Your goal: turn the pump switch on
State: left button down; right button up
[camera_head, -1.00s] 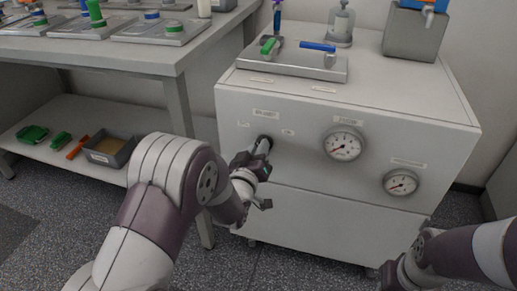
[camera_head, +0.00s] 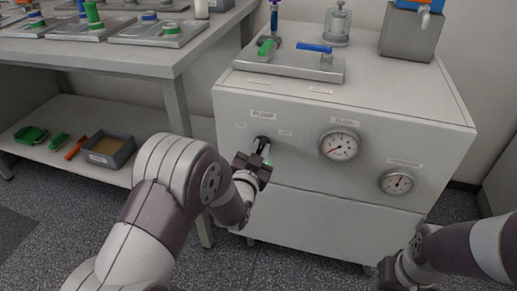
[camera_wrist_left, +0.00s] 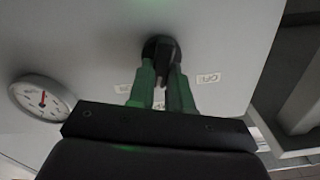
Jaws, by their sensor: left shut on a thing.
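The pump switch is a dark round knob (camera_head: 262,140) on the front of the white cabinet, under a PUMP label (camera_head: 264,114). In the left wrist view the knob (camera_wrist_left: 160,46) sits at the tips of my green fingers, with an OFF label (camera_wrist_left: 208,78) to its right and another small label to its left. My left gripper (camera_head: 263,147) is shut on the knob, one finger on each side. The fingers hide part of the knob, so its exact angle is hard to tell. My right arm shows at the lower right; its fingers are not clearly visible.
Two round gauges, an upper one (camera_head: 340,145) and a lower one (camera_head: 397,182), sit right of the switch. A plate with green and blue handles (camera_head: 290,64) lies on the cabinet top. A table (camera_head: 150,58) with a lower shelf stands at the left.

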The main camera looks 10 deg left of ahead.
pick_arm(q)
jog(key=shift+d+f+m, duration=0.1)
jog(key=shift+m, duration=0.9)
jog(key=c, duration=1)
grip_release()
jog(key=shift+c, duration=0.2)
jog(key=shift+s, duration=0.1)
jog(key=shift+s+p, duration=0.3)
jog(key=shift+s, duration=0.05)
jog(key=s+p, duration=0.3)
jog(key=s, duration=0.9)
jog(key=shift+a, duration=0.25)
